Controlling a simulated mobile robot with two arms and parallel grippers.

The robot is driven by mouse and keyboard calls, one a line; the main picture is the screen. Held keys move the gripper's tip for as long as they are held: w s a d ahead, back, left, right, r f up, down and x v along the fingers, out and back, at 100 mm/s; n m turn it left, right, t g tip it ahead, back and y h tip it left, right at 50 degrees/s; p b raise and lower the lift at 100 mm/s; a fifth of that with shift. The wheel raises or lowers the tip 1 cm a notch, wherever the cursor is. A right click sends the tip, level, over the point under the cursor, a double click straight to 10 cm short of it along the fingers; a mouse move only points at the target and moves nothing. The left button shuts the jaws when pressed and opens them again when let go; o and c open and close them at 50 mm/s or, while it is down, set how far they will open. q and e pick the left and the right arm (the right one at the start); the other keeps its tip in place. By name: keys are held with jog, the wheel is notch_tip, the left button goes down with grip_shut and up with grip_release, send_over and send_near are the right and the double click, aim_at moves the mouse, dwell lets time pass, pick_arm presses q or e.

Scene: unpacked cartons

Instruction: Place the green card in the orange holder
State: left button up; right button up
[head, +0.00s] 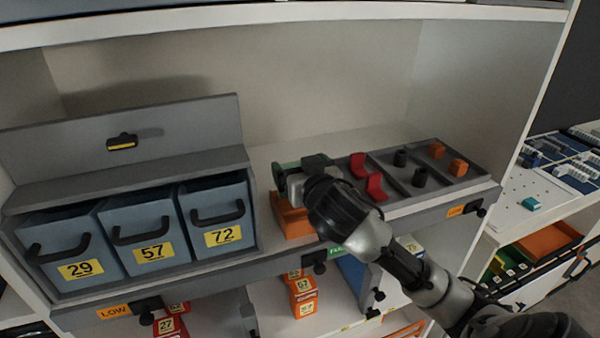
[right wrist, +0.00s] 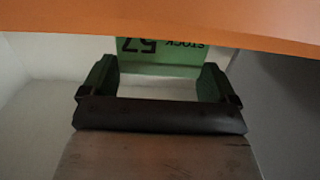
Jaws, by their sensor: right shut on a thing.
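The green card (right wrist: 160,55) shows between the fingertips of my right gripper (right wrist: 158,80) in the right wrist view, its print "STOCK 57" upside down. My right gripper is shut on the card. The orange holder (head: 291,218) stands on the shelf right of the blue bins in the head view, partly hidden by my right gripper (head: 292,178). The gripper is just above and behind it. An orange edge (right wrist: 160,17) crosses the top of the right wrist view and hides part of the card. Whether card and holder touch, I cannot tell. My left gripper is not in view.
Blue bins marked 29 (head: 78,255), 57 (head: 150,240) and 72 (head: 222,225) stand left of the holder. A grey tray (head: 448,191) with red, black and orange pieces lies to the right. Orange boxes (head: 304,298) stand on the shelf below.

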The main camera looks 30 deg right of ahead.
jog(key=shift+s, duration=0.15)
jog(key=shift+c, duration=0.4)
jog(key=o, duration=0.8)
jog(key=shift+s+a+r, duration=0.1)
jog(key=shift+a+r, duration=0.05)
jog(key=shift+o, duration=0.3)
jog(key=b+v, duration=0.1)
jog(key=v, duration=0.5)
jog(key=shift+s+b, duration=0.15)
jog(key=shift+b, duration=0.15)
pick_arm(q)
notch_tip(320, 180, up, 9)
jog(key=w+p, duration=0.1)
jog(key=p, duration=0.9)
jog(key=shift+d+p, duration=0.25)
jog(key=shift+p, duration=0.05)
pick_arm(e)
jog(key=shift+v, duration=2.8)
